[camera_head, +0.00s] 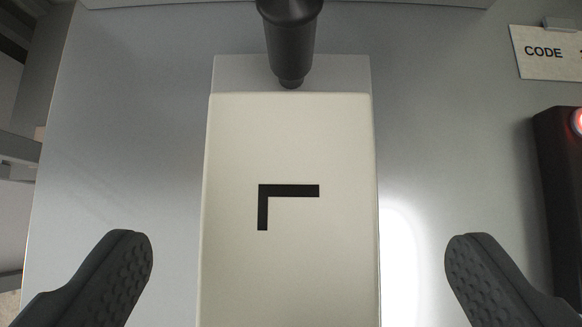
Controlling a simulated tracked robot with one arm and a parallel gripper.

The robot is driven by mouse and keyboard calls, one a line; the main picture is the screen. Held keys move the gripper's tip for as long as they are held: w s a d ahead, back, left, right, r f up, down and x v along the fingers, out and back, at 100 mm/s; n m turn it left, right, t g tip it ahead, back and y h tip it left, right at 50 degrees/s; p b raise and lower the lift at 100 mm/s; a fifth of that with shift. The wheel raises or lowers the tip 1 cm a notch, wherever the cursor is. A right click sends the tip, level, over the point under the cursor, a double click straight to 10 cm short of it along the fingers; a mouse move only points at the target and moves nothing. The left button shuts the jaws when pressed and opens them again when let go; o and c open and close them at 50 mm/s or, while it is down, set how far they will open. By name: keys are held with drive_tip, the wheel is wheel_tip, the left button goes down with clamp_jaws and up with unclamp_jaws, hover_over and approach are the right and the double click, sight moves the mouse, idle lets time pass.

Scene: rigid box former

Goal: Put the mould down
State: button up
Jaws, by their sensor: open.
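The mould looks to be the cream rectangular block (290,140) with a black L-shaped corner mark on its top face. It sits in the middle of the view, and its near end runs out of the bottom edge. A paler grey plate or block (235,76) shows just beyond its far end. My gripper (298,265) is open, with one dark, dimpled finger on each side of the cream block. Clear gaps show between both fingers and the block, so neither touches it.
A dark cylindrical nozzle-like part (289,45) hangs over the block's far end. A dark box with a red lit button (560,150) stands at the right edge. A "CODE" label (545,52) is at the upper right. Grey surface (130,150) beside the block is bare.

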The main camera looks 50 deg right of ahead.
sight(285, 217)
drive_tip(key=shift+a+x, duration=0.15)
drive_tip(key=shift+x, duration=1.3)
drive_tip(key=shift+a+x, duration=0.1)
drive_tip(key=shift+x, duration=1.4)
drive_tip(key=shift+w, duration=0.1)
drive_tip(key=shift+c, duration=0.3)
clamp_jaws()
